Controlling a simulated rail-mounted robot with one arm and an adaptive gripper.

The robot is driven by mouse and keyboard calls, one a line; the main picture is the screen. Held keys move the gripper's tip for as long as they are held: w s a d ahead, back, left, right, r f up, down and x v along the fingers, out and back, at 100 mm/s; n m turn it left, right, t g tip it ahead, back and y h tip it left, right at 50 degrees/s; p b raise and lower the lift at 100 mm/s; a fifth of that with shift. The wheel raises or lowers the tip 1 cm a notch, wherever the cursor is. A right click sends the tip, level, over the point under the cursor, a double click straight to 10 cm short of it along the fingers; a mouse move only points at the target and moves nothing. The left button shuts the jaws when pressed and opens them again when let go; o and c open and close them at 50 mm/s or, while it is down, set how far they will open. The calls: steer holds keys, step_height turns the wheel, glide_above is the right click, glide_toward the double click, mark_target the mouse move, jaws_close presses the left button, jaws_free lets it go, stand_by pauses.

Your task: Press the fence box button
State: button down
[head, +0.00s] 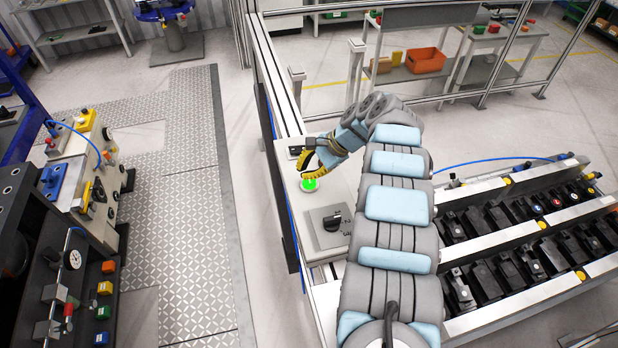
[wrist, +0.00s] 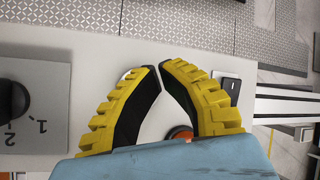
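The fence box (head: 344,190) is a pale long box top beside the fence. A green lit round button (head: 309,184) is on it. My gripper (head: 307,176), with yellow ribbed fingers, is right at the green button in the head view; contact cannot be told. In the wrist view the fingertips of my gripper (wrist: 159,67) come together almost touching, with nothing held. A whitish rim (wrist: 127,74) shows by the left fingertip, and the green button's face is hidden there. An orange-red button (wrist: 180,133) shows between the fingers, farther back.
A plate with a black rotary knob (head: 333,222) lies nearer than the green button. A black switch (wrist: 231,87) lies right of the fingers. Fence posts (head: 273,70) run along the back. A valve bench (head: 90,170) stands left across the patterned floor.

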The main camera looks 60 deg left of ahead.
steer(key=shift+r+p, duration=2.25)
steer(key=shift+r, duration=0.7)
